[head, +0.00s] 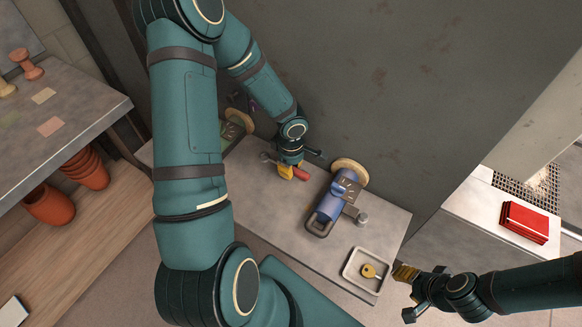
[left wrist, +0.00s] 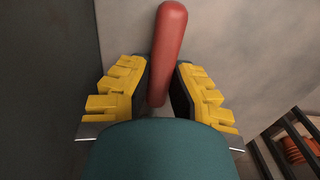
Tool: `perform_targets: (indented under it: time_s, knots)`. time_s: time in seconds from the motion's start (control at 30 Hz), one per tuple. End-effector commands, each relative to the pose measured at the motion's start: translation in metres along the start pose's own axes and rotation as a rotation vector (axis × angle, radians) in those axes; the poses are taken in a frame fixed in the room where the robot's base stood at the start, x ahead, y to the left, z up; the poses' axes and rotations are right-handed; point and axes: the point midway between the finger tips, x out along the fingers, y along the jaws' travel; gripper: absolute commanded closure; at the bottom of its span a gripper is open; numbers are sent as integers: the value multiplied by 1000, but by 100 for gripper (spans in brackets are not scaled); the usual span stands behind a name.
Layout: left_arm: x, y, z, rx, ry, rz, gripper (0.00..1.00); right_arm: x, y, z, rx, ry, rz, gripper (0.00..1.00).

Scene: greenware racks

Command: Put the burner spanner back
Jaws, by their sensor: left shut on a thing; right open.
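The burner spanner has a red handle (head: 301,174) and what looks like a grey metal head (head: 266,157) sticking out on the other side of my left gripper (head: 287,171). My left gripper is shut on the spanner over the narrow bench. In the left wrist view the red handle (left wrist: 168,50) runs up between the yellow-padded fingers (left wrist: 160,90). Whether the spanner touches the bench I cannot tell; its grip point is partly hidden. My right gripper (head: 407,293) is open and empty, off the bench's front right corner.
A red stack (head: 525,222) lies on a white surface at right. Terracotta pots (head: 48,205) stand far left.

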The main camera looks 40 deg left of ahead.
Motion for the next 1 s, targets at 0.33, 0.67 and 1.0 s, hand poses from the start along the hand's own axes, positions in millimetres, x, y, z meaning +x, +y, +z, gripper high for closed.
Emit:
perform_targets:
  time_s: [0.33, 0.67, 1.0]
  knots:
    - [2, 0, 0, 0, 1, 0, 59, 4, 2, 0, 0, 2, 0, 53]
    - [2, 0, 0, 0, 0, 0, 59, 3, 1, 0, 0, 2, 0, 53]
    - [-38, 7, -4, 3, 1, 2, 59, -28, -10, 2, 2, -11, -1, 53]
